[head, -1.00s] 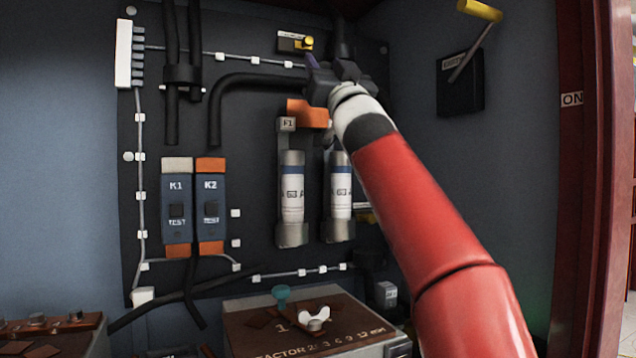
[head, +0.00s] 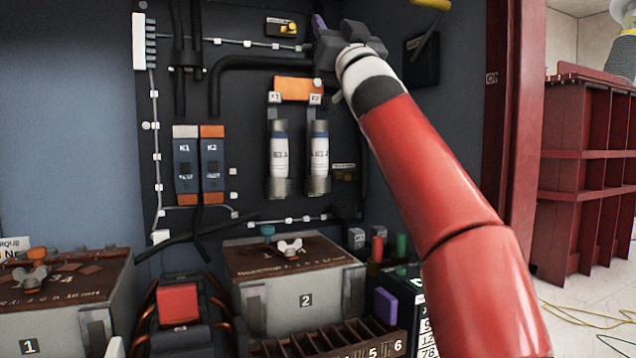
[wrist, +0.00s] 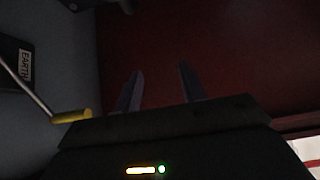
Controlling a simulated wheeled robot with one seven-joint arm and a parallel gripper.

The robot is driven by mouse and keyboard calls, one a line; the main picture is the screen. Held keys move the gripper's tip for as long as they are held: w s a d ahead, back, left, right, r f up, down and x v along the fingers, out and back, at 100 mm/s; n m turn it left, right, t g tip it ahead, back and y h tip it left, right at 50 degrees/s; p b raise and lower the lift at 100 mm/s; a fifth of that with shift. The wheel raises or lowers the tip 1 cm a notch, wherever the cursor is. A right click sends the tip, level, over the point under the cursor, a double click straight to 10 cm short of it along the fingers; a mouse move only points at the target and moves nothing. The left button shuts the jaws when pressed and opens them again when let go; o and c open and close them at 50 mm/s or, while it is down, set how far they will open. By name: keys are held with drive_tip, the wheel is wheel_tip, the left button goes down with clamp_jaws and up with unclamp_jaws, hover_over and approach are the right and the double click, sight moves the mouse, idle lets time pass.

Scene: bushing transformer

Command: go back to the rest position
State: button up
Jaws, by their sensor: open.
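My gripper (head: 318,22) is at the top of the head view, at the end of my red arm, in front of the upper right of the dark panel. In the wrist view its two fingers (wrist: 158,88) stand apart with nothing between them. A dark red surface lies beyond them. A dark box marked EARTH (wrist: 22,62) with a lever and a yellow handle (wrist: 72,116) is to the left of the fingers. My arm hides part of the panel's right side.
The panel carries two fuse cylinders (head: 279,160), units K1 (head: 186,165) and K2 (head: 212,165), and black cables. Below stand box 2 (head: 335,285), box 1 (head: 60,318), a red-topped part (head: 178,304) and a slotted tray (head: 325,342). A red door frame (head: 500,120) is at right.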

drive_tip(key=s+d+f+m+g+h+p, duration=0.1)
drive_tip(key=s+d+f+g+h, duration=0.25)
drive_tip(key=f, duration=0.75)
drive_tip(key=s+d+f+m+g+h+p, duration=0.1)
drive_tip(key=s+d+f+m+g+h, duration=0.2)
drive_tip(key=f, duration=0.8)
drive_tip(key=s+d+f+g+h+p, duration=0.1)
drive_tip(key=s+d+f+g+h, duration=0.3)
drive_tip(key=f, duration=0.6)
drive_tip(key=s+d+f+g, duration=0.1)
drive_tip(key=s+f+g, duration=0.3)
drive_tip(key=s+f, duration=0.6)
drive_tip(key=s+d+f+g+p, duration=0.1)
drive_tip(key=s+f+g, duration=0.4)
drive_tip(key=s+f, duration=0.6)
wheel_tip(320, 180, down, 6)
drive_tip(key=shift+s+r, duration=0.1)
drive_tip(key=shift+s, duration=0.15)
